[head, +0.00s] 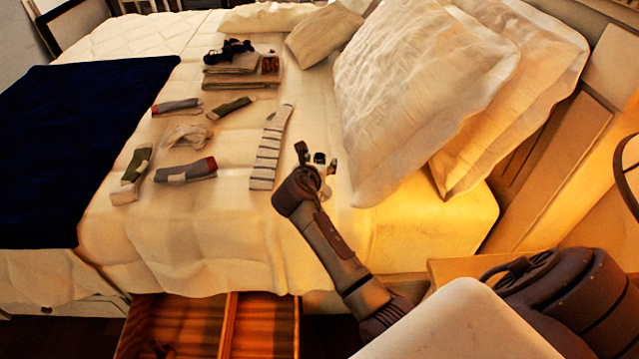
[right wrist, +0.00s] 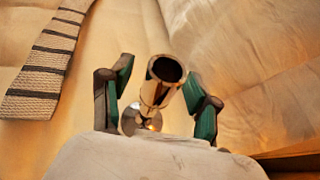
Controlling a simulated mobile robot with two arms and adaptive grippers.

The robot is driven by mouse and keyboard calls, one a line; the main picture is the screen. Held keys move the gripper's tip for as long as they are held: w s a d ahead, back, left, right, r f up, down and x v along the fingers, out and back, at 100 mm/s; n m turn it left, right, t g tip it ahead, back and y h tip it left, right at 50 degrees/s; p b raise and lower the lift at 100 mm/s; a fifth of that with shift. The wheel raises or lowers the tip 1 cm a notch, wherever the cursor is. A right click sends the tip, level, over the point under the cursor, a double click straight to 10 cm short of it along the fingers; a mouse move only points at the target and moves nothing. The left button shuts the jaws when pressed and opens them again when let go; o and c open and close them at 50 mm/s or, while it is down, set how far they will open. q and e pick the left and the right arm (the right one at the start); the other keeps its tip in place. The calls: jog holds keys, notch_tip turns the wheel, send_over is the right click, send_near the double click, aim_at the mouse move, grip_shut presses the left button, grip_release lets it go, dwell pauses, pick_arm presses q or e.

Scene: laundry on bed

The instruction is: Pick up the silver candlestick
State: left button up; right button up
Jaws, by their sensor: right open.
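The candlestick (right wrist: 162,84) shows in the right wrist view as a shiny metal piece with a dark hollow cup on top and a round base. It looks golden in the warm light. It stands between the two green-padded fingers of my right gripper (right wrist: 160,92), with a gap visible on each side. In the head view my right gripper (head: 318,158) is open over the bed beside the large pillow; the candlestick is small and hard to make out there. My left gripper is not in view.
A striped sock (head: 269,150) lies left of my right gripper, with several other socks farther left. Large white pillows (head: 415,85) rise close on the right. Folded cloths (head: 242,72) lie farther back. An open wooden drawer (head: 228,325) juts out below the bed.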

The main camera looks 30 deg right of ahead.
grip_shut()
dwell(0.5)
